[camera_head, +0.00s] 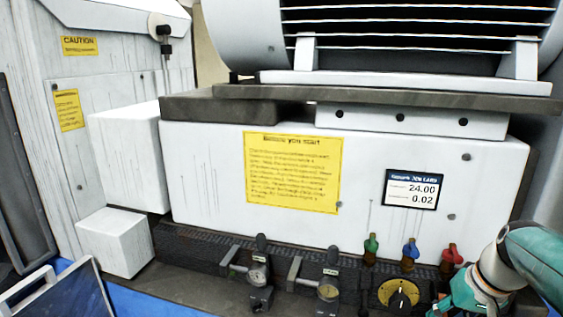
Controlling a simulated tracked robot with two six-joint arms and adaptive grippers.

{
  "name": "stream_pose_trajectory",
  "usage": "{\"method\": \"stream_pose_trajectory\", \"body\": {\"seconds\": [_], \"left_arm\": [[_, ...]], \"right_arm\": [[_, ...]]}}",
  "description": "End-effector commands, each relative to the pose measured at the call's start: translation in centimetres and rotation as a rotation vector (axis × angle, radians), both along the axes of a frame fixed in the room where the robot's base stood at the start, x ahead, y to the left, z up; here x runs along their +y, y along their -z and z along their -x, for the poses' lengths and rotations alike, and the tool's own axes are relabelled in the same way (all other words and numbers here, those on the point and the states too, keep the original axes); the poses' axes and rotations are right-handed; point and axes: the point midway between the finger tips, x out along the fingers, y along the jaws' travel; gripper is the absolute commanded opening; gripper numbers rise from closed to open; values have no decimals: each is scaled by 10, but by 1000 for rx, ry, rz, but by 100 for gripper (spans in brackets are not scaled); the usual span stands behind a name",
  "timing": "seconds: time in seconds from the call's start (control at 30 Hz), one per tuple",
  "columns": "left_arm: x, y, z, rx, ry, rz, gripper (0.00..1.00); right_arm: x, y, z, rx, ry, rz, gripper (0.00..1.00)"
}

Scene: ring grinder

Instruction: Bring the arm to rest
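My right arm comes in at the lower right corner, teal and off-white. Its gripper end (462,298) is beside the dial and the red-topped knob, partly cut off by the bottom edge. I cannot make out its fingers or tell whether it touches anything. My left gripper is not in view. The ring grinder (210,180) is a large white machine with a yellow notice (292,172) and a small display (411,189) reading 24.00 and 0.02.
White blocks (115,240) stand at the left. A dark panel (65,295) is at the lower left.

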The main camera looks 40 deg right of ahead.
Motion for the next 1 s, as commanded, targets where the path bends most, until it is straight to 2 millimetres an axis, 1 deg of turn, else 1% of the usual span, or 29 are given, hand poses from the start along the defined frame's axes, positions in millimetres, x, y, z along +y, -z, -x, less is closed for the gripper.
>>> {"method": "stream_pose_trajectory", "body": {"seconds": [0.03, 0.17, 0.27, 0.37, 0.47, 0.57, 0.6, 0.67, 0.7, 0.77, 0.8, 0.87, 0.9, 0.97, 1.0], "left_arm": [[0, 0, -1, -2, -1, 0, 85], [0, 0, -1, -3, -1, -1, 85], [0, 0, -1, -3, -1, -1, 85], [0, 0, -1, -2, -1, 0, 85], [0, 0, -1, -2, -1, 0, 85], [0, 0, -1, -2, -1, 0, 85], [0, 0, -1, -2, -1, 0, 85], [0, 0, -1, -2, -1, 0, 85], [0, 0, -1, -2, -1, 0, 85], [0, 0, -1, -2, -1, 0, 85], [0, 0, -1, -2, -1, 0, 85], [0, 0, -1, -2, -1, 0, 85], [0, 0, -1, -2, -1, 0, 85], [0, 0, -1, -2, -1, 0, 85], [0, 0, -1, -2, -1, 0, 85]], "right_arm": [[0, 11, -8, 2, -13, -15, 40], [1, 37, -26, 4, -41, -36, 40], [5, 59, -43, 7, -66, -53, 40], [12, 86, -63, 11, -99, -74, 40], [26, 117, -85, 17, -139, -98, 40], [50, 156, -111, 29, -195, -125, 40], [64, 175, -123, 36, -224, -138, 40], [92, 205, -140, 46, -274, -157, 40], [113, 225, -149, 54, -310, -169, 40], [148, 253, -160, 66, -367, -185, 40], [172, 272, -165, 74, -406, -194, 40], [211, 297, -167, 87, -466, -208, 40], [237, 312, -166, 95, -507, -216, 40], [274, 333, -159, 108, -565, -226, 40], [297, 344, -153, 115, -602, -232, 40]]}}
